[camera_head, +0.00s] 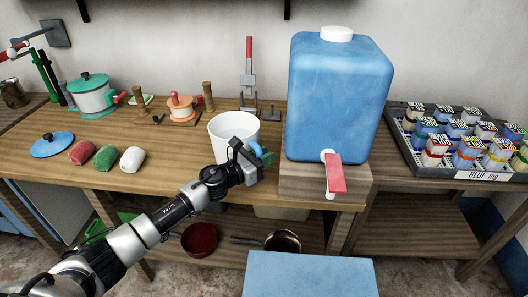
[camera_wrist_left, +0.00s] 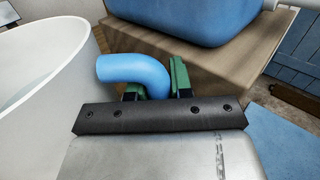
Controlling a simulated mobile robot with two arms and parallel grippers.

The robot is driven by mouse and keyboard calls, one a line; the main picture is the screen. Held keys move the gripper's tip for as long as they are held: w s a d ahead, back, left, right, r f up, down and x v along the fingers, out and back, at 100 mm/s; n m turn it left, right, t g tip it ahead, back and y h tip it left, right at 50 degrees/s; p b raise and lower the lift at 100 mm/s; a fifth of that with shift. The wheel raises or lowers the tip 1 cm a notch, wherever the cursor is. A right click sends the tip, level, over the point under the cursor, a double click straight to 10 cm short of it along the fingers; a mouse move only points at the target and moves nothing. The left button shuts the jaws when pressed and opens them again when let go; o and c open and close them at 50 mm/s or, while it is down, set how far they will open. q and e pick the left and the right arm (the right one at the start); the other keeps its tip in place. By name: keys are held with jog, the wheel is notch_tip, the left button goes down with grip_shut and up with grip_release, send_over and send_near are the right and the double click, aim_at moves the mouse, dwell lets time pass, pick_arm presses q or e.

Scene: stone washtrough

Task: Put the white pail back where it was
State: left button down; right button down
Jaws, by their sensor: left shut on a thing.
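The white pail (camera_head: 222,128) is upright, near the front edge of the wooden table (camera_head: 175,180), left of the blue water tank (camera_head: 338,95). In the left wrist view the pail (camera_wrist_left: 40,75) fills the left side, with its curved blue handle (camera_wrist_left: 130,72) on the right. My left gripper (camera_head: 262,157) is shut on this handle; its green fingers (camera_wrist_left: 158,78) stand either side of it. My arm hides part of the pail's base, so I cannot tell whether it touches the table. My right gripper is not in view.
The tank stands on a wooden block (camera_head: 300,182) with a red tap (camera_head: 336,172) at its front. Left are red, green and white rolls (camera_head: 105,157), a blue lid (camera_head: 52,145) and a teal-lidded pot (camera_head: 93,97). A tray of small boxes (camera_head: 455,175) is at right.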

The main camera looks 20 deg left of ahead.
pick_arm(q)
jog(key=shift+f, duration=0.85)
jog(key=c, duration=1.5)
grip_release()
jog(key=shift+f+b, duration=0.3)
jog(key=shift+b, duration=0.05)
jog(key=o, duration=0.5)
jog(key=shift+r, duration=0.1)
jog(key=shift+r+p, duration=0.2)
jog(key=shift+p, duration=0.1)
jog(key=shift+b+v, duration=1.05)
jog(key=shift+v, duration=5)
